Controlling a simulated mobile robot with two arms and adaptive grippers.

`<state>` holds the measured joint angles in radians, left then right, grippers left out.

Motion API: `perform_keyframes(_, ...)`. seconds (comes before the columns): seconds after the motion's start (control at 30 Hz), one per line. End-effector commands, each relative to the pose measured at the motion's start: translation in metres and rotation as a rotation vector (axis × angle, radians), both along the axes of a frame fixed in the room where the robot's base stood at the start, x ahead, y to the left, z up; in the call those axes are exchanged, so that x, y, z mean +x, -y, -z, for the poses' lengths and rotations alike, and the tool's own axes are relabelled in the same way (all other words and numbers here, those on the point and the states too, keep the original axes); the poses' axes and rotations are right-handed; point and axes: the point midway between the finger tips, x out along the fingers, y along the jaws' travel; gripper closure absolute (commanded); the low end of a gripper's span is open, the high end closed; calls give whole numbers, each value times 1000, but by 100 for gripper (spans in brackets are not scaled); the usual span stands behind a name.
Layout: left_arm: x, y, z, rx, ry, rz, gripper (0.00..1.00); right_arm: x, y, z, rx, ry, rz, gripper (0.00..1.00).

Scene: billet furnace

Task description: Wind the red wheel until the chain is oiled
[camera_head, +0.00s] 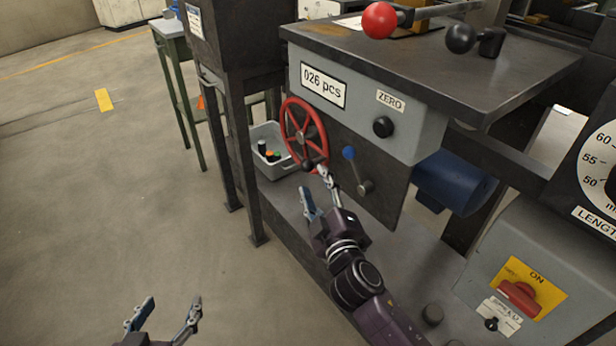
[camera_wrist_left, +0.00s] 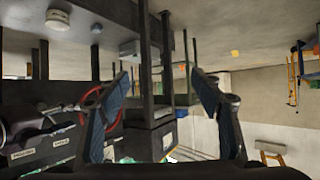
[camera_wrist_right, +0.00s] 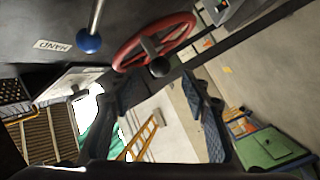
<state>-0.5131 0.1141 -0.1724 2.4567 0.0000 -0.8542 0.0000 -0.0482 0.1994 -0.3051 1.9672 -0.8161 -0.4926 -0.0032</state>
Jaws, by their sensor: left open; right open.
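The red wheel (camera_head: 288,121) is mounted upright on the left face of the grey machine. Its black crank knob (camera_head: 309,165) sits at the lower part of the rim. My right gripper (camera_head: 315,184) is open just below the knob. In the right wrist view the red wheel (camera_wrist_right: 128,50) is close ahead, and the black knob (camera_wrist_right: 160,67) appears between the open fingertips (camera_wrist_right: 153,78), with no clear grip on it. My left gripper (camera_head: 172,301) is open and empty, low at the left, away from the wheel. I cannot make out the chain.
A blue-knobbed lever (camera_head: 349,154) stands right of the wheel. A grey bin (camera_head: 283,169) with bottles sits behind the wheel on the lower shelf. A dark post (camera_head: 240,150) stands left of it. A red switch (camera_head: 519,297) is at lower right.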

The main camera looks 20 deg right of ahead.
Motion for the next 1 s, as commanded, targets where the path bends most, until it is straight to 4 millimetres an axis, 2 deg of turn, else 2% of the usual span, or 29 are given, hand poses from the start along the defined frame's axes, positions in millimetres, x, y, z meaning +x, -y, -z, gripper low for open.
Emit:
perform_keyframes(0.17,7,4,-11,-13,57,5,40,22,2,-1,-1,2,2,57)
perform_keyframes(0.5,25,13,-47,-54,228,16,40,67,3,0,-1,-1,1,57)
perform_keyframes(0.63,27,14,-54,-62,258,18,40,74,3,0,0,-2,1,57)
perform_keyframes(0.9,28,14,-56,-63,264,18,40,75,3,0,1,-2,1,57)
perform_keyframes(1.0,28,14,-56,-63,264,18,40,75,3,0,1,-2,1,67)
